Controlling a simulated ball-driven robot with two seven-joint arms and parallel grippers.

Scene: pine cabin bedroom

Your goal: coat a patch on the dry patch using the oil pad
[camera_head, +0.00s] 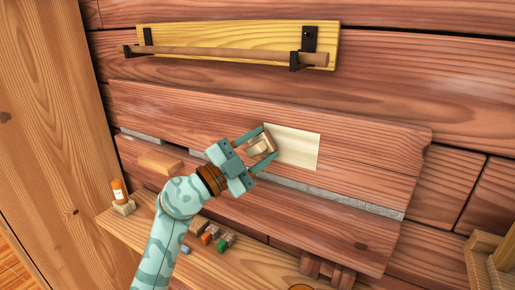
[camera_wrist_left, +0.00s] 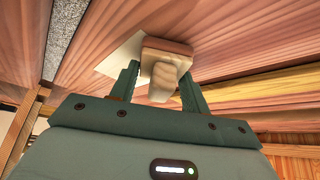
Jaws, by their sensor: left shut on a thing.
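The dry patch (camera_head: 298,148) is a pale cream rectangle on the reddish wooden wall panel, and part of it shows in the left wrist view (camera_wrist_left: 112,64). The oil pad (camera_head: 262,147) is a small tan block with a pale grip; in the left wrist view the pad (camera_wrist_left: 165,46) overlaps the patch in the picture. My left gripper (camera_head: 258,148) is shut on the pad's grip, at the left edge of the patch. The pad looks close to or against the panel; I cannot tell if it touches. My right gripper is not in view.
A wooden rod (camera_head: 225,55) sits in black brackets on a yellow board above. Below, a shelf (camera_head: 262,262) carries an orange-labelled bottle (camera_head: 119,190) and several small coloured pieces (camera_head: 226,241). A wooden block (camera_head: 160,162) is left of my wrist. A crate-like wooden thing (camera_head: 487,262) stands at right.

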